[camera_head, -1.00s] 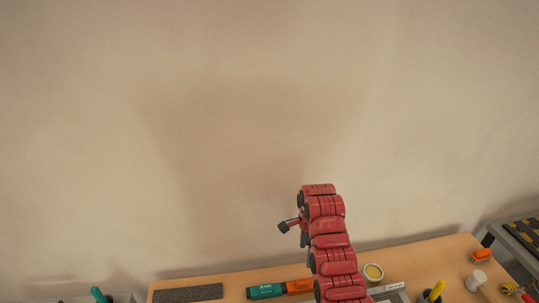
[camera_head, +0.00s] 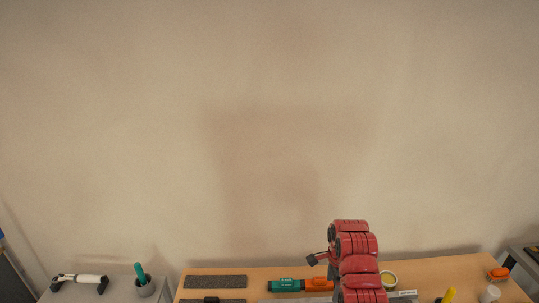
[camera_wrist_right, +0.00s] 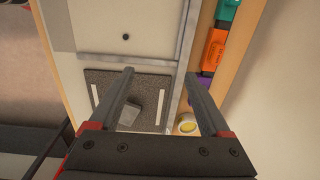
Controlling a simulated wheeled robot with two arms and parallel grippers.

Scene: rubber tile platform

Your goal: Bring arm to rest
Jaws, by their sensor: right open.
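My right arm rises from the bottom of the head view as a chain of red segments. My right gripper (camera_head: 316,259) shows small and dark at the arm's upper left side. In the right wrist view the two fingers of my right gripper (camera_wrist_right: 163,84) are spread apart with nothing held between them. Beyond them lie a dark speckled mat (camera_wrist_right: 95,80) and a grey block (camera_wrist_right: 125,115) on it, both apart from the fingers as far as I can tell. My left gripper is not in view.
A wooden table (camera_head: 460,270) runs along the wall.

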